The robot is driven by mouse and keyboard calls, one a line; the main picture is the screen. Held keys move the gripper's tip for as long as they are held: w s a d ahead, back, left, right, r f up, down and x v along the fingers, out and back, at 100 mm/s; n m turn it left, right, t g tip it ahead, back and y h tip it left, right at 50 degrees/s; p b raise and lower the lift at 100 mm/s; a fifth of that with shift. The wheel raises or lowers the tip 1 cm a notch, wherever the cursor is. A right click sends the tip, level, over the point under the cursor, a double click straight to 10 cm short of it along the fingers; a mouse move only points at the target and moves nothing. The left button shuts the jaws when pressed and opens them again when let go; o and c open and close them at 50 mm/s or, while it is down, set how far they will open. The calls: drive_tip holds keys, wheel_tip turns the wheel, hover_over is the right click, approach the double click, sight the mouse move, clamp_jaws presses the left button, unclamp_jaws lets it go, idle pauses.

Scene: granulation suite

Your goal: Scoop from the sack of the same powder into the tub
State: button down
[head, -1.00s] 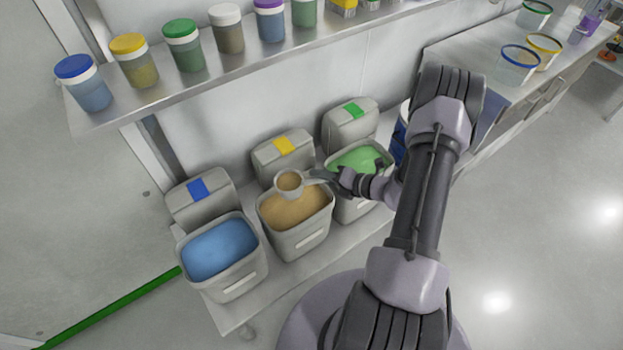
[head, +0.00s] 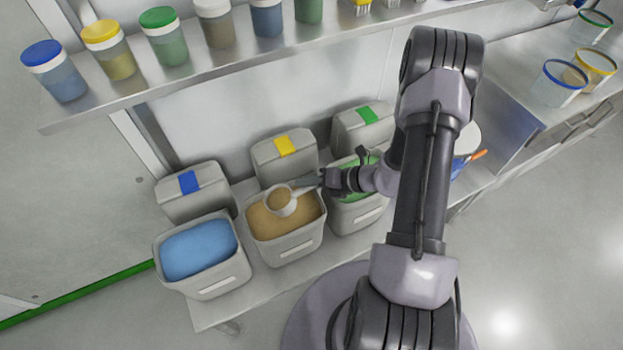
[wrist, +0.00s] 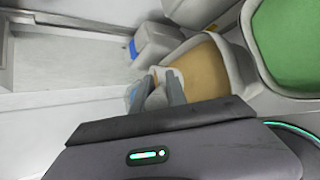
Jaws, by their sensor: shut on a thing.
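My gripper (head: 327,181) is shut on the handle of a pale scoop (head: 291,208). The scoop is tilted over the grey bin (head: 283,250) of tan powder (head: 260,222); its bowl looks tan inside. I cannot tell whether it touches the powder. In the wrist view my gripper's fingers (wrist: 160,92) point toward this bin (wrist: 240,75). No sack shows, only open bins. Tubs with a blue rim (head: 555,92), a yellow rim (head: 600,78) and a green rim (head: 592,36) stand on the bench at the upper right.
A bin of blue powder (head: 200,255) stands left of the tan one, and a bin of green powder (head: 352,212) right, partly behind my arm. Lids with blue, yellow and green labels stand behind the bins. A shelf (head: 130,85) with several capped jars runs above.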

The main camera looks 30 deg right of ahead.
wheel_tip(320, 180, down, 11)
drive_tip(key=a+h+b, duration=0.1)
drive_tip(key=b, duration=0.7)
drive_tip(key=shift+d+r+m+t+y+p, duration=0.1)
drive_tip(key=shift+d+r+t+y+p, duration=0.3)
drive_tip(key=shift+r+p, duration=1.35)
drive_tip(key=shift+d+r+m+y+p, duration=0.1)
drive_tip(key=shift+r+y+p, duration=0.6)
drive_tip(key=shift+r, duration=1.9)
drive_tip(key=shift+d+r+m+t+y+p, duration=0.15)
drive_tip(key=shift+r+y+p, duration=0.25)
drive_tip(key=shift+r+p, duration=1.4)
drive_tip(key=shift+r+b, duration=0.35)
drive_tip(key=shift+b, duration=0.1)
